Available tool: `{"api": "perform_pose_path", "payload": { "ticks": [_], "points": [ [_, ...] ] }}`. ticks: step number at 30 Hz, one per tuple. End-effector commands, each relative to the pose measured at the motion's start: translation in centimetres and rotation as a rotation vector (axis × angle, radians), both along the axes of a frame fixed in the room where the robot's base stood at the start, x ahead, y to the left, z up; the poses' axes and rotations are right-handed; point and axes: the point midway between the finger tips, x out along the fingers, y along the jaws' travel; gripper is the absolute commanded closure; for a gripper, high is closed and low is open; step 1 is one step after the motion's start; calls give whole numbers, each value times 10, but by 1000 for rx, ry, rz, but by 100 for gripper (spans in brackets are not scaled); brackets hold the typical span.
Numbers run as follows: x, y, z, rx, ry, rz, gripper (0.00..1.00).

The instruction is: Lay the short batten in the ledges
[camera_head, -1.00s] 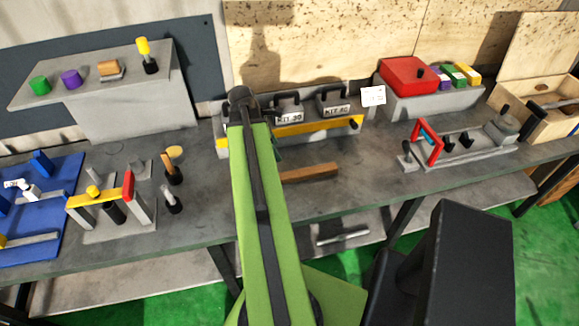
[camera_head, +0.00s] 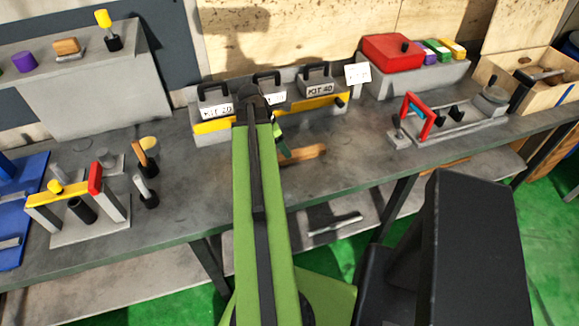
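A short orange-brown wooden batten (camera_head: 306,152) lies on the grey bench top, right of my green arm. Its left end is close to or behind the arm's end. My gripper (camera_head: 281,143) is mostly hidden behind my arm; only a small dark green part shows beside the batten. I cannot tell its finger opening or whether it touches the batten. Another wooden strip (camera_head: 445,163) shows on the lower shelf at the right. I cannot clearly make out which part is the ledges.
A grey rack with a yellow front bar (camera_head: 215,126) holds labelled kit boxes behind the batten. A fixture with a red frame (camera_head: 416,117) stands right, near a red box (camera_head: 392,51). A yellow-topped stand (camera_head: 56,197) is left.

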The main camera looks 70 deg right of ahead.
Motion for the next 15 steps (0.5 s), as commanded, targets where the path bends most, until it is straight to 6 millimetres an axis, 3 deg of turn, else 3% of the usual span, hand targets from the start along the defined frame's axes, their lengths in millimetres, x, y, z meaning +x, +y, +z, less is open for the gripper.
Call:
{"api": "perform_pose_path", "payload": {
  "ticks": [7, 15],
  "points": [
    [-3, -2, -11, 0, 0, 1, 38],
    [-15, -12, -52, 0, 0, 0, 38]
  ]
}}
